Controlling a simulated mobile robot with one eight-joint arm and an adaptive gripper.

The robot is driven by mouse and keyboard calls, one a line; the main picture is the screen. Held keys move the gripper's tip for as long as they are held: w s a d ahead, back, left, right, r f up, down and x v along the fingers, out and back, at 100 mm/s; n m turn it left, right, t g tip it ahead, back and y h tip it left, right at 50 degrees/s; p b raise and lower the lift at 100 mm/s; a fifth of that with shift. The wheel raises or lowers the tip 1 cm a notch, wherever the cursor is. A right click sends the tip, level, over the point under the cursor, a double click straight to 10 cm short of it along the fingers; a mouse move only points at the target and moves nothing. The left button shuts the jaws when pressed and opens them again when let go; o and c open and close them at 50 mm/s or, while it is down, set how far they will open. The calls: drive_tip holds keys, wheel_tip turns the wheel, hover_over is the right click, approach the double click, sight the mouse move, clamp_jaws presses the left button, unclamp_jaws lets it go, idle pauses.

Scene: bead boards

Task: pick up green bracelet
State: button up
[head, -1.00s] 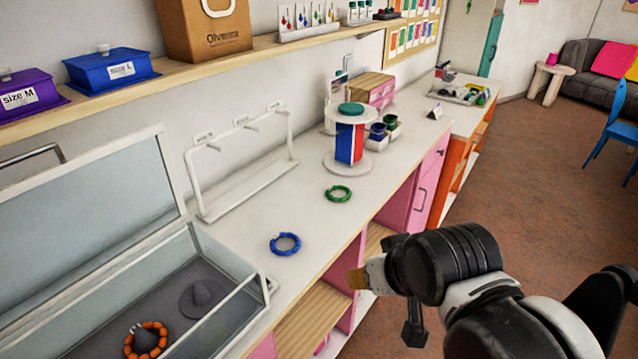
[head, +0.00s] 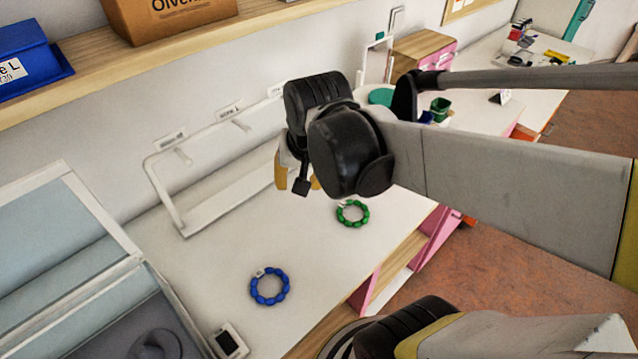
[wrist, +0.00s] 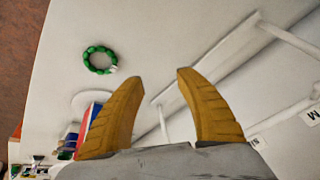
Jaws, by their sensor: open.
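The green bracelet (head: 352,213) is a ring of green beads with a small white tag, lying flat on the white counter. It also shows in the wrist view (wrist: 100,60), at the upper left, beyond and left of the fingertips. My gripper (head: 297,184) is above the counter, up and left of the bracelet in the head view. In the wrist view, its two yellow fingers (wrist: 159,75) are spread apart with nothing between them. The gripper is open and apart from the bracelet.
A blue bracelet (head: 270,286) lies on the counter to the left and nearer. A white rack (head: 170,205) stands along the wall. A glass-lidded case (head: 110,300) is at the left. A wooden shelf (head: 80,80) runs above. The counter around the green bracelet is clear.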

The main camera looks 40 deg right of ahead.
drive_tip(key=w+d+f+m+g+p, duration=0.25)
drive_tip(key=d+m, duration=0.25)
drive_tip(key=d, duration=0.3)
drive_tip(key=m+g+y, duration=0.1)
drive_tip(key=m, duration=0.3)
hover_over(343, 204)
wheel_tip(343, 204, down, 3)
drive_tip(key=shift+g, duration=0.25)
drive_tip(key=f, duration=0.2)
drive_tip(key=f+b, duration=0.1)
drive_tip(key=f, duration=0.1)
drive_tip(key=d+f, duration=0.1)
drive_tip(key=f, duration=0.1)
drive_tip(key=shift+w+f+b, duration=0.15)
drive_tip(key=shift+w+b, duration=0.15)
drive_tip(key=shift+b, duration=0.1)
drive_tip(key=f, duration=0.2)
drive_tip(key=f+b, duration=0.1)
drive_tip(key=a+f+b, duration=0.1)
drive_tip(key=f, duration=0.1)
drive_tip(key=shift+s+f, duration=0.25)
drive_tip(key=shift+f, duration=0.05)
clamp_jaws()
